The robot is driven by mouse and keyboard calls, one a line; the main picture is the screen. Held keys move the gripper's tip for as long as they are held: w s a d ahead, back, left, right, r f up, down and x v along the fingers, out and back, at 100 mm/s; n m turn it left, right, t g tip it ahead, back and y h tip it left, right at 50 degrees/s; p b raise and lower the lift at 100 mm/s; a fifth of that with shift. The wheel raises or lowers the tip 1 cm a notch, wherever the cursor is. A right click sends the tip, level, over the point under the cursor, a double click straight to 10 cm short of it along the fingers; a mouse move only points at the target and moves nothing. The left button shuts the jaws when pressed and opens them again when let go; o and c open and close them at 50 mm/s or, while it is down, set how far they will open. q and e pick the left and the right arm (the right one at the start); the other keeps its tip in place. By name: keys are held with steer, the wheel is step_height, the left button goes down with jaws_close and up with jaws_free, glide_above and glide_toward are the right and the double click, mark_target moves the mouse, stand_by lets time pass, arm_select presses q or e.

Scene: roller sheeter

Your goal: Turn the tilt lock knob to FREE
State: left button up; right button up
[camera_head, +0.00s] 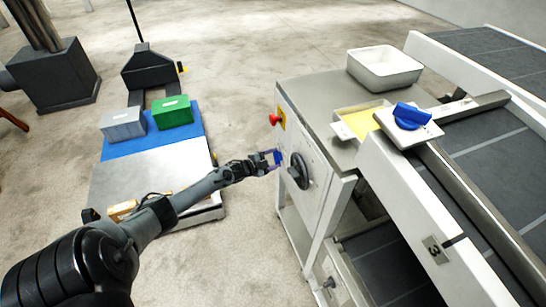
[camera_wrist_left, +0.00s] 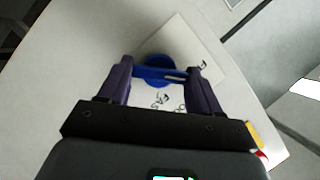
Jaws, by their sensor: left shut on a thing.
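A blue knob (camera_wrist_left: 157,66) with a raised bar handle sits on a white label plate (camera_wrist_left: 186,50) on the machine's pale side panel. The dark lettering around it is partly hidden and too small to read surely. My left gripper (camera_wrist_left: 160,75) is shut on the bar, one purple finger at each end. In the head view, the left gripper (camera_head: 274,160) is at the side panel, left of a black handwheel, with a bit of the blue knob (camera_head: 278,157) showing. Another blue knob (camera_head: 411,115) stands on a white plate on top of the machine. My right gripper is out of view.
The black handwheel (camera_head: 300,171) is close to the right of my left gripper. A red button (camera_head: 274,120) is just above. A white bin (camera_head: 384,68) stands on the machine top. A cart with a grey box (camera_head: 124,125) and green box (camera_head: 172,112) is at left.

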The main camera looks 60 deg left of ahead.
arm_select(q)
steer(key=shift+r+n+h, duration=0.1)
steer(key=shift+n+h, duration=0.2)
steer(key=shift+n, duration=0.1)
stand_by(0.4)
steer(key=o, duration=1.1)
steer(key=shift+c, duration=0.2)
steer(key=p+v, duration=0.6)
steer(key=v, duration=0.4)
steer(key=shift+s+r, duration=0.25)
steer(key=shift+s, duration=0.1)
